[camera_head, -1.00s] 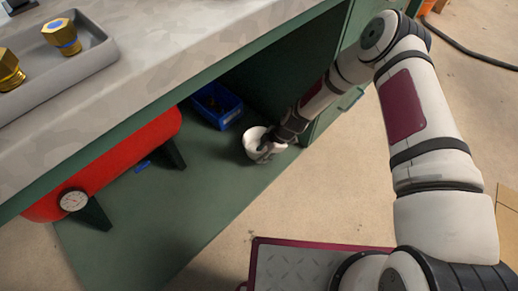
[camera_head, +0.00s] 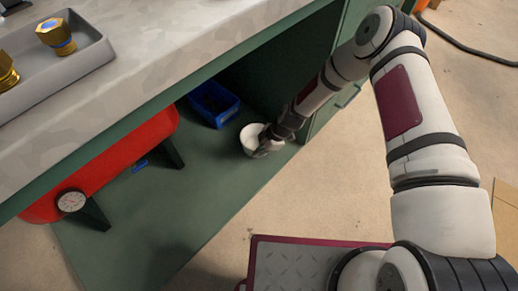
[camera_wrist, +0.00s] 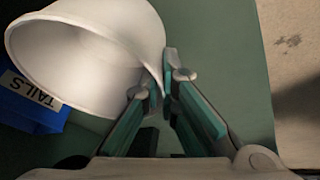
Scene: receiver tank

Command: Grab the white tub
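The white tub (camera_head: 251,138) is at the open right end of the green lower shelf, below the workbench. My gripper (camera_head: 264,145) is at its right side. In the wrist view the tub (camera_wrist: 80,48) fills the upper left, its mouth facing lower left. My gripper's two fingers (camera_wrist: 156,92) are close together with the tub's wall pinched between their tips. The tub's underside is hidden, so I cannot tell whether it touches the shelf.
A blue bin (camera_head: 212,104) stands just behind the tub; its label reads TAILS in the wrist view. A red tank (camera_head: 110,165) with a gauge (camera_head: 71,201) lies to the left. The bench top (camera_head: 190,60) overhangs the shelf (camera_head: 190,215). The shelf front is clear.

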